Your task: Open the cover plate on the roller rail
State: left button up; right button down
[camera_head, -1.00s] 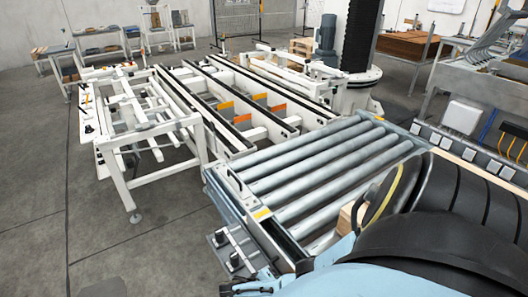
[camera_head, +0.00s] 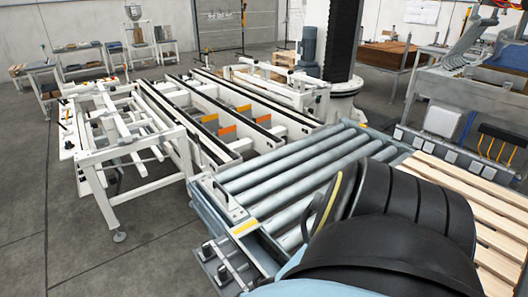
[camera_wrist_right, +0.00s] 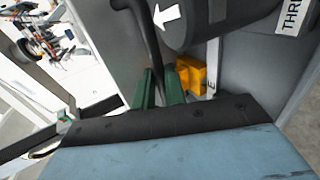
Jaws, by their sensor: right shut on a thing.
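The roller rail (camera_head: 290,175), with several grey rollers, lies in the middle of the head view. A small handle (camera_head: 227,190) stands on its left side frame. My black and light-blue right arm covers the rail's near right part; its gripper is hidden there. In the right wrist view my right gripper (camera_wrist_right: 160,86) has its green fingers closed around a thin, dark, curved handle (camera_wrist_right: 152,45). I cannot tell whether this panel is the cover plate. My left gripper is out of view.
A wooden pallet (camera_head: 460,190) lies right of the rollers. White conveyor frames (camera_head: 130,150) stand beyond them on the left. An orange block (camera_wrist_right: 191,75) and a dark rounded body (camera_wrist_right: 210,22) are close to my right fingers. Open floor lies at the left.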

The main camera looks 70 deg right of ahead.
jog(key=shift+s+d+f, duration=0.1)
jog(key=shift+s+f, duration=0.1)
jog(key=shift+s, duration=0.2)
jog(key=c, duration=1.5)
grip_release()
jog(key=shift+w+d+f, duration=0.1)
jog(key=shift+d, duration=0.05)
jog(key=shift+o, duration=0.2)
jog(key=p+v, duration=0.1)
jog(key=v, duration=1.3)
jog(key=shift+p, duration=0.35)
jog(key=shift+d, duration=0.15)
jog(key=b+x, duration=0.1)
jog(key=x, duration=1.2)
jog(key=shift+d+f+b, duration=0.1)
jog(key=shift+b, duration=0.25)
